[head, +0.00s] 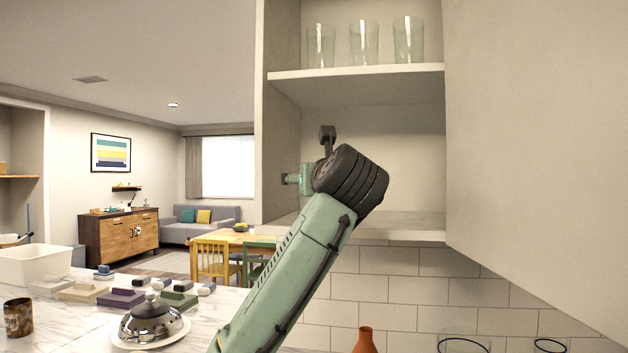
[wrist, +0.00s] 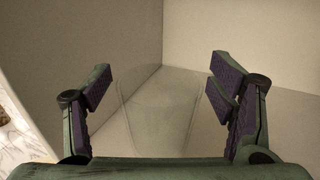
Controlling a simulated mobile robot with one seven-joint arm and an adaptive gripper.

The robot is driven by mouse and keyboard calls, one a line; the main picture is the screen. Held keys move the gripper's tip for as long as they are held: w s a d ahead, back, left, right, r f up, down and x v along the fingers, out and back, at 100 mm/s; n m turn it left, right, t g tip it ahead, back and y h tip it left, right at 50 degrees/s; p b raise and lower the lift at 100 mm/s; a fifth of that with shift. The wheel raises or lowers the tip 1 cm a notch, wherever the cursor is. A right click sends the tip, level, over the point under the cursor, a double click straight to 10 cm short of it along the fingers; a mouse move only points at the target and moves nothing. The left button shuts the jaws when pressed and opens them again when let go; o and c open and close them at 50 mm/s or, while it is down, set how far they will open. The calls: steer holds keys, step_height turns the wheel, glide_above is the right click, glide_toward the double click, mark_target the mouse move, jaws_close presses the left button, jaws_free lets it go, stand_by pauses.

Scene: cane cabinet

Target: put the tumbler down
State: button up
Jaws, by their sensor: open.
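In the wrist view a clear glass tumbler (wrist: 160,108) shows faintly between the two purple-padded fingers of my gripper (wrist: 162,82). My gripper is open around it. A gap shows at the left finger; at the right finger I cannot tell if the glass touches. The tumbler's base is hidden or too faint to make out. In the head view my arm reaches into the lower compartment of the cabinet, above its lower shelf (head: 405,226). There my arm hides the fingers and the tumbler.
Three clear glasses (head: 364,45) stand on the upper shelf (head: 350,76). The cabinet's pale side panel (head: 282,150) is close left of my wrist; a large pale panel (head: 540,130) is at right. Below are a domed cloche (head: 151,318) and an orange vase (head: 365,342).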

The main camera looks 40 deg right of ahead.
steer(key=b+v, duration=0.4)
steer(key=v, duration=0.8)
steer(key=shift+b, duration=0.4)
